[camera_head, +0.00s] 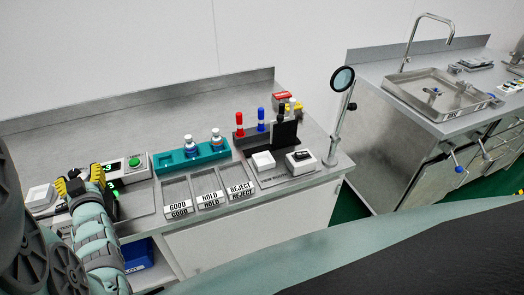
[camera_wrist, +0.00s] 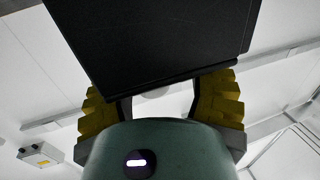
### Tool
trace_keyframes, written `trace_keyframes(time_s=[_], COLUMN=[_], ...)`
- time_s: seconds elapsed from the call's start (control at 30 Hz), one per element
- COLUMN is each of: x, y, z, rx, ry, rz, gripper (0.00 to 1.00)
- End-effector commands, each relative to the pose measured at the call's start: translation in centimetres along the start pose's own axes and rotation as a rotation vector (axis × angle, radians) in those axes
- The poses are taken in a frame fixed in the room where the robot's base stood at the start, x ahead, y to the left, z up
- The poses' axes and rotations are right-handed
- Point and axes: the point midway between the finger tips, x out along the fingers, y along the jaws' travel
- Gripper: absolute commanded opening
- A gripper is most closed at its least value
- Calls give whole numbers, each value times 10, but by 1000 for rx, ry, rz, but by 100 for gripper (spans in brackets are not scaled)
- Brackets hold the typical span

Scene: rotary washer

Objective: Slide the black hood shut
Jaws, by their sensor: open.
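The black hood (camera_wrist: 155,40) fills the upper middle of the wrist view as a large flat dark panel, with its straight lower edge crossing between my fingers. My gripper (camera_wrist: 160,98) is open, its yellow-padded fingers spread to the left and right of that edge. I cannot tell whether either finger touches the hood. In the head view my gripper (camera_head: 80,181) is at the left end of the bench, over a device with green lit digits. My arm hides much of that device, and how far the hood is open cannot be told.
A white box with a green button (camera_head: 137,162) stands right of my gripper. Beyond are a teal rack (camera_head: 178,159) with vials, trays marked GOOD, HOLD and REJECT (camera_head: 240,191), and a magnifier on a stand (camera_head: 343,79). A sink counter (camera_head: 437,95) is at right.

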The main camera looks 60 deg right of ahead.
Motion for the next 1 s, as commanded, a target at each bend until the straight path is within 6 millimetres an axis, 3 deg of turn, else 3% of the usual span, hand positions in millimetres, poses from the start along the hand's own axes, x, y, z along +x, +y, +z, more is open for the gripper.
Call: trace_keyframes(time_s=[0.37, 1.0], x=[-8, -100], y=[1, 0], z=[0, 1], rx=[0, 1], ry=[1, -2], rz=[3, -1], gripper=[59, 59])
